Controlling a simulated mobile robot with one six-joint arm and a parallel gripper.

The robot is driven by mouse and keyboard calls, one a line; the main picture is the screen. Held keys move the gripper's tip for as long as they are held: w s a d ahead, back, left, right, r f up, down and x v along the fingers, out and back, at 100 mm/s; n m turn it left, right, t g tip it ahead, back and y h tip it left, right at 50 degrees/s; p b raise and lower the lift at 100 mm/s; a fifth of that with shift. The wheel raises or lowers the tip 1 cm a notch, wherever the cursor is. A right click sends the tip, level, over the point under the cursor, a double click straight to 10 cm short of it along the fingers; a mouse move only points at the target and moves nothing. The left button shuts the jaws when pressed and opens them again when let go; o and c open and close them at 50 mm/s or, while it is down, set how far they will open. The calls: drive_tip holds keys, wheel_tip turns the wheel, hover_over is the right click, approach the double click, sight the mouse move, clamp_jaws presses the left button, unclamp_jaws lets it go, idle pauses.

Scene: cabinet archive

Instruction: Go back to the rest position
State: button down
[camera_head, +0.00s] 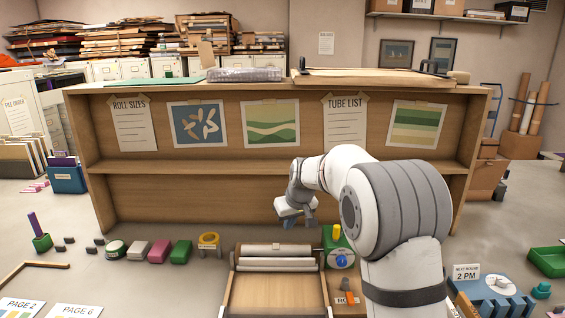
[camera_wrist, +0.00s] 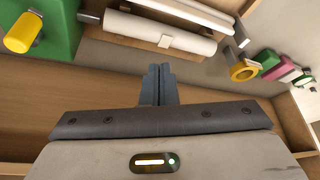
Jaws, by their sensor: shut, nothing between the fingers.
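My white arm reaches forward from the right of centre in the head view. My gripper (camera_head: 298,222) is above the surface, in front of the wooden cabinet and just behind the wooden tray with white rolls. In the wrist view my gripper (camera_wrist: 159,72) has its two grey fingers together with nothing between them. White paper rolls (camera_wrist: 160,32) lie beyond the fingertips there, apart from them. The rolls also show in the head view (camera_head: 277,264).
A green box with a yellow knob (camera_head: 337,245) stands right of the rolls. A tape ring (camera_head: 209,242) and several coloured blocks line up to the left. The wooden cabinet (camera_head: 280,164) with posters rises behind. A blue holder (camera_head: 493,295) is at the right.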

drive_tip(key=s+d+r+m+h, duration=0.1)
drive_tip(key=s+d+r, duration=0.25)
drive_tip(key=s, duration=0.55)
drive_tip(key=s+d+r+m, duration=0.1)
drive_tip(key=s+d+r, duration=0.3)
drive_tip(key=s, duration=0.5)
drive_tip(key=s+d+f+m, duration=0.1)
drive_tip(key=s+d+f, duration=0.1)
drive_tip(key=s, duration=0.8)
drive_tip(key=s+d+f+m+g+h, duration=0.1)
drive_tip(key=s+d+f+m, duration=0.1)
drive_tip(key=s, duration=0.9)
drive_tip(key=shift+d+f, duration=0.6)
drive_tip(key=shift+d, duration=0.35)
drive_tip(key=c, duration=2.2)
unclamp_jaws()
drive_tip(key=shift+w, duration=0.1)
